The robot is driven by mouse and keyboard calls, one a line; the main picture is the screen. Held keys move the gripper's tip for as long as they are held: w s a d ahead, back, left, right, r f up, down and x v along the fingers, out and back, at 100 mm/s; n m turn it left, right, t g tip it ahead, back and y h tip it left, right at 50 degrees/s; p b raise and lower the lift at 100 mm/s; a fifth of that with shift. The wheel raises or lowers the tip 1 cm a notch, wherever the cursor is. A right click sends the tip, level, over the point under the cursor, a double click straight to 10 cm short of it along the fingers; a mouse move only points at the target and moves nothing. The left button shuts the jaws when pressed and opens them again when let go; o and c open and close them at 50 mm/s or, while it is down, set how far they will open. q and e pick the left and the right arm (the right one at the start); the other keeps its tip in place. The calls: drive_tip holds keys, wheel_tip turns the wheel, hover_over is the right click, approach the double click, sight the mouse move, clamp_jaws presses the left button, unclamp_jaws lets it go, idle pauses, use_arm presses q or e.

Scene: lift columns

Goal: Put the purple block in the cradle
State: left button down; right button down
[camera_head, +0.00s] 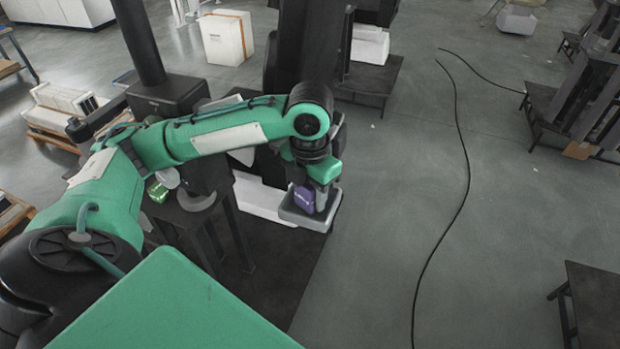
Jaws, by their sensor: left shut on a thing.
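The purple block (303,198) is small and sits at the fingers of my left gripper (317,198), which points down and is shut on it. My gripper and wrist hide part of the block. A shallow grey tray-like holder (305,220), which looks like the cradle, lies directly below the block and fingers. I cannot tell whether the block touches its floor or is held just above it. My right gripper is not in view.
A dark stand (190,222) left of the holder bears a green block (158,191) and a round grey piece. A black column base (168,95) stands behind my left arm. The floor to the right is open, with a black cable (457,205) across it.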

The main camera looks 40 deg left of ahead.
use_arm(q)
drive_tip(key=shift+f, duration=0.25)
drive_tip(key=shift+f, duration=0.1)
drive_tip(key=c, duration=1.1)
unclamp_jaws()
drive_tip(key=shift+f, duration=0.1)
drive_tip(key=shift+s, duration=0.1)
drive_tip(key=shift+r, duration=0.2)
wheel_tip(320, 180, up, 10)
drive_tip(key=shift+r+b, duration=0.1)
drive_tip(key=shift+b, duration=0.6)
drive_tip(key=shift+r, duration=0.85)
